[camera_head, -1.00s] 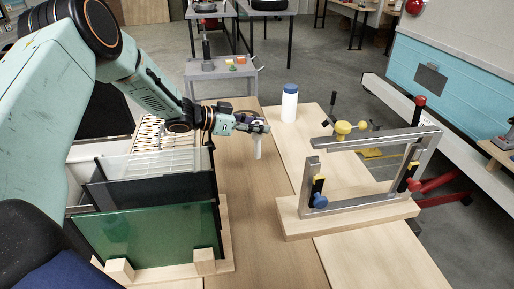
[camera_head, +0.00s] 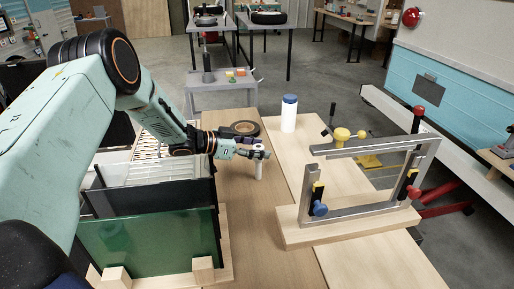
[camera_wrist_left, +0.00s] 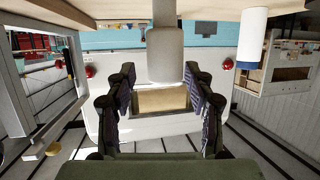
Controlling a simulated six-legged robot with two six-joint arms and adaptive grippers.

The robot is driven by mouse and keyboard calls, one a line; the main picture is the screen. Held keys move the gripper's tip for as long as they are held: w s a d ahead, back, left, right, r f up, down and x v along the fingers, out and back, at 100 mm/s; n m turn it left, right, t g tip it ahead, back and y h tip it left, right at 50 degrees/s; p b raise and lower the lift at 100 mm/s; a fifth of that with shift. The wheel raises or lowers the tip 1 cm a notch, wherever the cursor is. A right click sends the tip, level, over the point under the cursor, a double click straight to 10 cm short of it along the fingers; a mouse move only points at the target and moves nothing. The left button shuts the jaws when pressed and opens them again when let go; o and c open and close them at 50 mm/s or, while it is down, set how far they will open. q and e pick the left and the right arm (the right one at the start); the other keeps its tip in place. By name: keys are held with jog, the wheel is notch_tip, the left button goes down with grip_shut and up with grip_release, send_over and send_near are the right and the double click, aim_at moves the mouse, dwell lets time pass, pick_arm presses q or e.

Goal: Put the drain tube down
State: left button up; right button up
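The drain tube (camera_head: 259,171) is a short pale grey tube, upright at the inner edge of the wooden bench, just right of the glass rack. In the left wrist view, which looks upside down, the tube (camera_wrist_left: 165,55) has a wider end near my fingers and a narrower part running to the table surface. My left gripper (camera_head: 262,154) is at the tube's upper end. Its fingers (camera_wrist_left: 160,95) are spread on both sides of the tube, with a narrow gap visible on each side. My right gripper is not in view.
A white bottle with a blue cap (camera_head: 289,114) stands behind the tube. A dark round roll (camera_head: 245,128) lies behind my gripper. A clamped metal frame (camera_head: 360,205) is at right. A rack with green glass (camera_head: 150,243) is at left. The front bench surface is clear.

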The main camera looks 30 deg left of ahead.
pick_arm(q)
jog(key=shift+w+f, duration=0.2)
jog(key=shift+w, duration=0.05)
jog(key=p+v, duration=0.4)
jog(key=v, duration=0.8)
jog(key=shift+s+r, duration=0.1)
jog(key=shift+r, duration=0.05)
